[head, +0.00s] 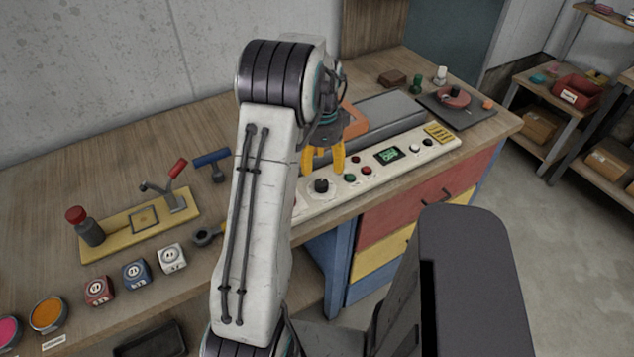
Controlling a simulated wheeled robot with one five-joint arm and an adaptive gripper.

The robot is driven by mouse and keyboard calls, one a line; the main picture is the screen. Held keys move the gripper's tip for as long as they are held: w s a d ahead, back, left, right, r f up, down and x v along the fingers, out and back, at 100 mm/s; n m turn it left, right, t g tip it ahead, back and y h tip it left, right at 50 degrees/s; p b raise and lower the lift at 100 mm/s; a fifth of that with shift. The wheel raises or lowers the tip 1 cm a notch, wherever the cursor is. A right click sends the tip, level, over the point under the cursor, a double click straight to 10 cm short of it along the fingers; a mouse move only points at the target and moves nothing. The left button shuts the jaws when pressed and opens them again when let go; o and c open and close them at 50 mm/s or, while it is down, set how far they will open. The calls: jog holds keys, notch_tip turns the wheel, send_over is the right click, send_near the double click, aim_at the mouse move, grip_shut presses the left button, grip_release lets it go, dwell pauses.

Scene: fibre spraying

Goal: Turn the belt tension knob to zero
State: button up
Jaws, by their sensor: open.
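A white control panel (419,153) runs along the front of the grey belt machine (385,117) on the wooden workbench. A black knob (321,186) stands on the panel's left part. I take it for the belt tension knob, but its markings are too small to read. My gripper (323,168), with two yellow fingers, is open and hangs close to the knob, slightly above it in the picture. I cannot tell whether the fingers touch it. My arm hides the panel's left end.
Coloured buttons (351,178) and a green display (387,154) sit right of the knob. A dark mat (433,115) lies at the bench's right end.

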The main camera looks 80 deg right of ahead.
aim_at(322, 182)
jog(key=m, duration=0.3)
jog(key=shift+a, duration=0.1)
jog(key=shift+f+m, duration=0.3)
jog(key=shift+m, duration=0.1)
jog(key=shift+f+p, duration=0.45)
jog(key=shift+f, duration=2.95)
grip_shut()
